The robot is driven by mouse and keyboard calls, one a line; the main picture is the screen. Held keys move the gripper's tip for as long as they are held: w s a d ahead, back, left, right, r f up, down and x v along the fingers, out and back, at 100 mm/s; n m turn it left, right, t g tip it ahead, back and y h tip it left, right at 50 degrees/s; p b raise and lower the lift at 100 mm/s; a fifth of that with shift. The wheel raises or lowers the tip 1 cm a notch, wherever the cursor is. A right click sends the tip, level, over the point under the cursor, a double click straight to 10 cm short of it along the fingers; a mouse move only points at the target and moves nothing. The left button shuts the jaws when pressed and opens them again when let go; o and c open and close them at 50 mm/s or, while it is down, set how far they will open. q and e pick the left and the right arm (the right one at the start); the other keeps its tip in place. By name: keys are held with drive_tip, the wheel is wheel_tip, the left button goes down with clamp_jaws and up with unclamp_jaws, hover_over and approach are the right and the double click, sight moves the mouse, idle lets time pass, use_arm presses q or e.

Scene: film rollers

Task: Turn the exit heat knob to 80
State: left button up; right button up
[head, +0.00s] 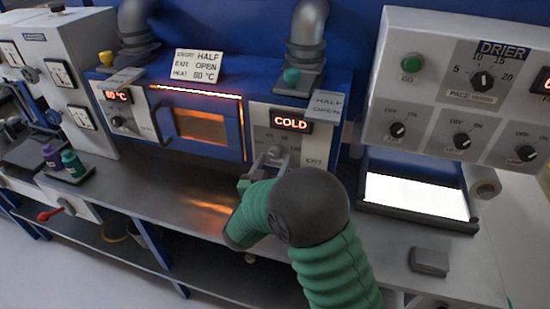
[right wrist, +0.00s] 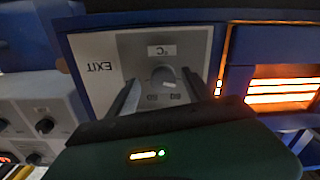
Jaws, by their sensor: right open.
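The exit heat knob (right wrist: 165,79) is a small grey dial on the pale EXIT panel (right wrist: 90,62), which appears upside down in the right wrist view. In the head view this panel's display (head: 290,121) reads COLD, and my gripper partly hides the knob. My right gripper (head: 268,167) is at the panel front. In the right wrist view its open fingers (right wrist: 162,92) lie on either side of the knob; I cannot tell whether they touch it. My left gripper is not in view.
A card (head: 199,65) on top mentions 80 °C. The drier panel (head: 466,85) overhangs at right. The steel bench (head: 160,195) in front is mostly clear.

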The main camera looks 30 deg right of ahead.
drive_tip(key=shift+w+d, duration=0.35)
drive_tip(key=shift+w, duration=0.05)
drive_tip(key=shift+w+a+r, duration=0.1)
drive_tip(key=shift+w, duration=0.05)
drive_tip(key=shift+a+r, duration=0.25)
drive_tip(key=shift+a, duration=0.2)
drive_tip(key=shift+d+f, duration=0.15)
drive_tip(key=shift+d, duration=0.3)
drive_tip(key=c, duration=1.2)
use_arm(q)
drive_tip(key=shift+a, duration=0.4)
use_arm(e)
drive_tip(key=shift+a, duration=0.1)
clamp_jaws()
